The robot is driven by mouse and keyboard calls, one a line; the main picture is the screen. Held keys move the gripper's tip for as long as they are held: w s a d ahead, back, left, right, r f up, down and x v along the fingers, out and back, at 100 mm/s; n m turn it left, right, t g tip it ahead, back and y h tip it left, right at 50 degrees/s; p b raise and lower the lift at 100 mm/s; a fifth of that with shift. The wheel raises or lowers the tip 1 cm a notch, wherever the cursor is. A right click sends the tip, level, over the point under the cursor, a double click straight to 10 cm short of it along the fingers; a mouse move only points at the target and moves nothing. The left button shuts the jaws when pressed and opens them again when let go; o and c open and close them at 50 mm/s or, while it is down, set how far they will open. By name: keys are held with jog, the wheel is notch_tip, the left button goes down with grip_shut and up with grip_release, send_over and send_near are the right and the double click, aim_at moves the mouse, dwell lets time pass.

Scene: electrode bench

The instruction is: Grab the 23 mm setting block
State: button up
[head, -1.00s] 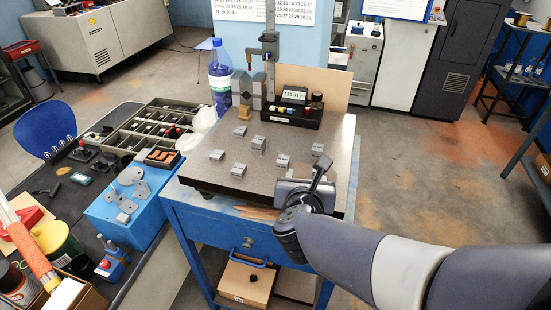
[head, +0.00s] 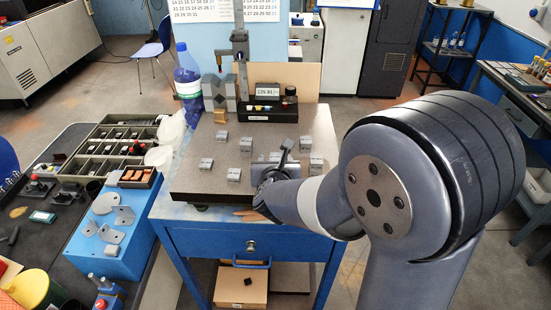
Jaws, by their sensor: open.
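Several small grey setting blocks stand apart on the dark granite plate (head: 185,183). They include a far-left block (head: 222,137), a left block (head: 206,164), a front block (head: 234,174), a middle block (head: 246,144), a back-right block (head: 305,142) and a right block (head: 316,161). Their markings are too small to read, so I cannot tell which is 23 mm. My gripper (head: 276,162) is open, low over the plate's front part, between the front block and the right block. My wrist hides part of its fingers and the plate there. No block is visibly held.
A height gauge (head: 240,60) and a black display unit (head: 268,105) stand at the plate's back. A blue-capped bottle (head: 187,85) is behind its left corner. A blue box (head: 112,240) and a compartment tray (head: 115,140) lie left. The plate's front left is clear.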

jog(key=shift+w+f, duration=0.15)
jog(key=shift+w, duration=0.2)
jog(key=shift+c, duration=0.5)
grip_shut()
